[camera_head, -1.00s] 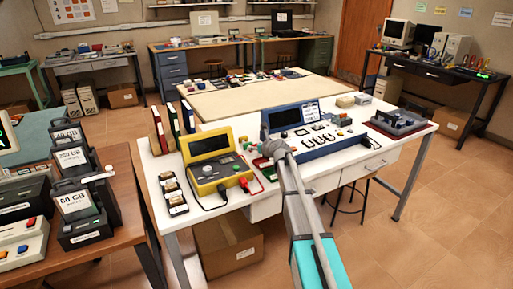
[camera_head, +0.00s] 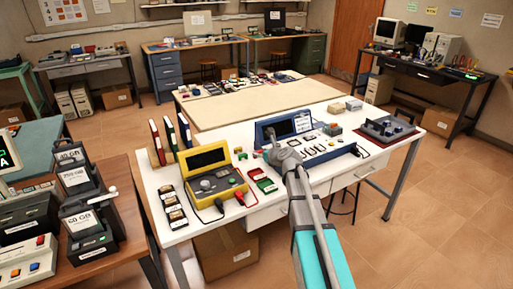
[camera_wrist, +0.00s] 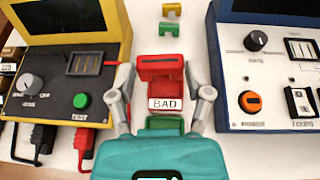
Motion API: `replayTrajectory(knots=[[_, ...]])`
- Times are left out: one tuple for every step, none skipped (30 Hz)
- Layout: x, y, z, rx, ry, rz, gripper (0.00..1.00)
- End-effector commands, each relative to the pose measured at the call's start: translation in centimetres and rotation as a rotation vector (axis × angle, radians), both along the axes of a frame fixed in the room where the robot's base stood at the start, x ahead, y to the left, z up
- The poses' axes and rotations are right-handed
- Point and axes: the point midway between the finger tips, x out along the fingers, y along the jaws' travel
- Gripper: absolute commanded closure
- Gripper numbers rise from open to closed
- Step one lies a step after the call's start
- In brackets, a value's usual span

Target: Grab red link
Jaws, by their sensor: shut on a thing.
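Closer in, a red tray (camera_wrist: 160,88) with a "BAD" label sits between the two fingers of my gripper (camera_wrist: 161,75). My gripper appears shut around this tray; the finger contact is hard to make out. A green tray (camera_wrist: 164,123) is partly hidden behind the teal gripper body. In the head view my gripper (camera_head: 272,155) is over the table, beside the red tray (camera_head: 256,173) and green tray (camera_head: 266,186).
A yellow tester (camera_head: 208,185) stands on the left and a blue tester (camera_head: 315,152) on the right, leaving a narrow gap. Red and black leads lie near the yellow tester. Upright binders (camera_head: 170,135) stand at the left of the white table (camera_head: 170,236).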

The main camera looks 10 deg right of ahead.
Motion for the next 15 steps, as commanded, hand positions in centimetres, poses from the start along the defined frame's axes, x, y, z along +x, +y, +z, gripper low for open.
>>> replayTrajectory(knots=[[-1.0, -0.2, 0.6, 0.001, 0.0, -0.001, 0.68], [-1.3, -0.2, 0.7, 0.001, 0.0, -0.001, 0.68], [-1.6, -0.4, 0.9, 0.001, 0.001, -0.002, 0.68], [-1.9, -0.4, 1.0, 0.001, 0.001, -0.002, 0.68], [-2.1, -0.5, 1.0, 0.001, 0.001, -0.002, 0.68], [-2.3, -0.5, 1.1, 0.002, 0.001, -0.001, 0.68], [-2.4, -0.6, 1.2, 0.002, 0.001, -0.001, 0.68], [-2.5, -0.6, 1.2, 0.002, 0.001, -0.001, 0.68], [-2.6, -0.6, 1.2, 0.002, 0.001, -0.001, 0.68], [-2.7, -0.6, 1.3, 0.002, 0.001, -0.001, 0.68], [-2.8, -0.7, 1.3, 0.001, 0.0, 0.0, 0.68], [-2.8, -0.7, 1.3, 0.001, 0.0, 0.0, 0.68], [-2.8, -0.7, 1.3, 0.001, 0.0, 0.0, 0.68], [-2.8, -0.7, 1.3, 0.001, 0.0, 0.0, 0.68], [-2.8, -0.7, 1.3, 0.001, 0.0, 0.0, 0.68]])
